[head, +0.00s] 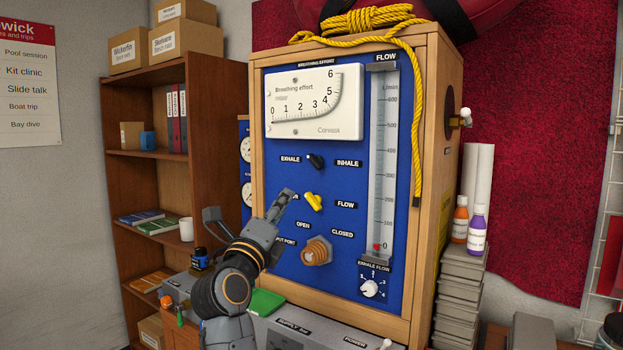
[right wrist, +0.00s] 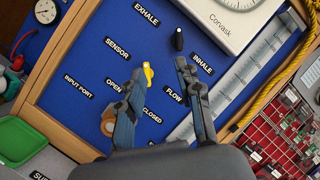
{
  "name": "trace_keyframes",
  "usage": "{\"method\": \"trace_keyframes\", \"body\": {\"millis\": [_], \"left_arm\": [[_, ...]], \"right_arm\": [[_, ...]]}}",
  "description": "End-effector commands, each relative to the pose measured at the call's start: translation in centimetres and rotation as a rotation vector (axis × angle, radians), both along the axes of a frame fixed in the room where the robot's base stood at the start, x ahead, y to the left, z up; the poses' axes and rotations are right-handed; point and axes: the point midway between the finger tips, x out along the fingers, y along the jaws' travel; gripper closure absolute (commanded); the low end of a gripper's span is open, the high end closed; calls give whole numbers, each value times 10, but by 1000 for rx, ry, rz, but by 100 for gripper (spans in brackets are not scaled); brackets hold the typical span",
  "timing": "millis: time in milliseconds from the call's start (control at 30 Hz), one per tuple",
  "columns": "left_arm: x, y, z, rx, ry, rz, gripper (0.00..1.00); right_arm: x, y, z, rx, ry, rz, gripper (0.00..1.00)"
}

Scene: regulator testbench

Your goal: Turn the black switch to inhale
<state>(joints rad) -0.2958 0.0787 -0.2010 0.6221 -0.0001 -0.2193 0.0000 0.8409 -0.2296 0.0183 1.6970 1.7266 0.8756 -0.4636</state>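The black switch (head: 315,161) sits on the blue panel between the EXHALE label (head: 290,159) and the INHALE label (head: 348,163). Its lever appears to lean up and left, to the EXHALE side. In the right wrist view the black switch (right wrist: 178,39) stands beyond the fingertips, apart from them. My right gripper (head: 248,204) is open and empty, in front of the panel, below and left of the switch. Its two spread fingers also show in the right wrist view (right wrist: 161,74). My left gripper is not in view.
A yellow switch (head: 314,201) and a brass-coloured port (head: 317,251) lie below the black switch. A white gauge (head: 313,102) is above, and a flow tube (head: 383,160) is at right. Yellow rope (head: 418,140) hangs along the cabinet's right side. A shelf (head: 155,165) stands left.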

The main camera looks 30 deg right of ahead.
Motion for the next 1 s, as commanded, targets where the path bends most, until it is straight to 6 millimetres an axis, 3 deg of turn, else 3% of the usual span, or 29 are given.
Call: {"method": "trace_keyframes", "body": {"millis": [100, 267, 800, 1000], "left_arm": [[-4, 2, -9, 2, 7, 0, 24], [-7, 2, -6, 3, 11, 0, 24], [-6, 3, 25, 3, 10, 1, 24], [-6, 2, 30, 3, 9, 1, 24]], "right_arm": [[-21, -6, 27, 136, -97, 53, 65], [-24, -13, 41, 185, -126, 79, 65], [38, -91, 70, 182, -123, 76, 65], [52, -107, 75, 182, -123, 77, 65]]}}
